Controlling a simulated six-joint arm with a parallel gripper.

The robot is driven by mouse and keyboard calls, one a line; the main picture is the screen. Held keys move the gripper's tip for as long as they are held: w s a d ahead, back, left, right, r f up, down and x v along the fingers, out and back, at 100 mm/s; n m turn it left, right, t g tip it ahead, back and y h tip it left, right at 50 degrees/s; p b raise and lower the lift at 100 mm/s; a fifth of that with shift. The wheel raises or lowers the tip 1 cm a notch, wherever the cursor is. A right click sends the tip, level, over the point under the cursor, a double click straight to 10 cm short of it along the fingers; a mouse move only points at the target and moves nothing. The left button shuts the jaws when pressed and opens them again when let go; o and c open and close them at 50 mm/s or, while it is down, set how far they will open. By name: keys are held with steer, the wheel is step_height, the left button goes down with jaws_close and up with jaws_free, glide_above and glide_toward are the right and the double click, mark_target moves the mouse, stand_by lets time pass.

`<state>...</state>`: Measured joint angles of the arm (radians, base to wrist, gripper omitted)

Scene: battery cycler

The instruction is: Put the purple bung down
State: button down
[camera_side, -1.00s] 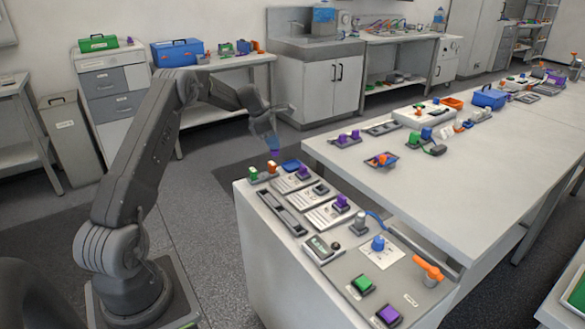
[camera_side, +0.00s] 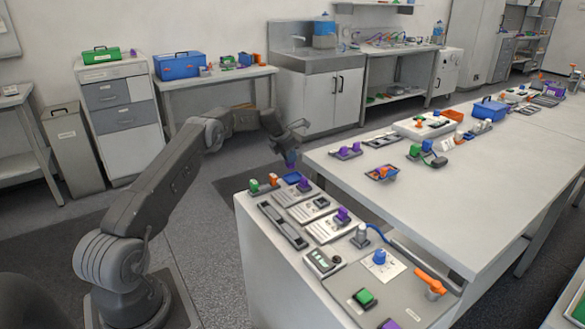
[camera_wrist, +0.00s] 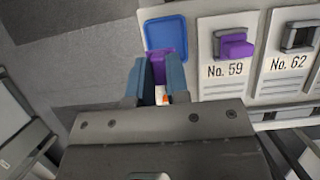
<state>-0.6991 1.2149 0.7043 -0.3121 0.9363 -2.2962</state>
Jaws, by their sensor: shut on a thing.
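My gripper (camera_side: 290,156) is shut on the purple bung (camera_wrist: 158,68), which shows between the two blue-grey fingers in the wrist view. In the side view it hangs low over the far end of the front bench, close to the blue tray (camera_side: 292,178). In the wrist view, the square blue tray (camera_wrist: 165,33) is just beyond the fingertips, and the bung overlaps its near edge. I cannot tell whether the bung touches the tray. The bung's lower end is hidden.
Another purple bung (camera_wrist: 237,46) sits on the plate marked No. 59, right of the tray. The No. 62 holder (camera_wrist: 297,35) looks empty. Green (camera_side: 254,186) and orange (camera_side: 272,180) pieces stand left of the tray in the side view. The long table (camera_side: 440,200) has free room.

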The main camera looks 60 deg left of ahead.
mark_target(293, 167)
steer(key=shift+w+d+f, duration=0.25)
steer(key=shift+w+f, duration=0.15)
steer(key=shift+w, duration=0.05)
steer(key=shift+f, duration=1.95)
steer(key=c, duration=1.1)
jaws_free()
steer(key=shift+f, duration=0.1)
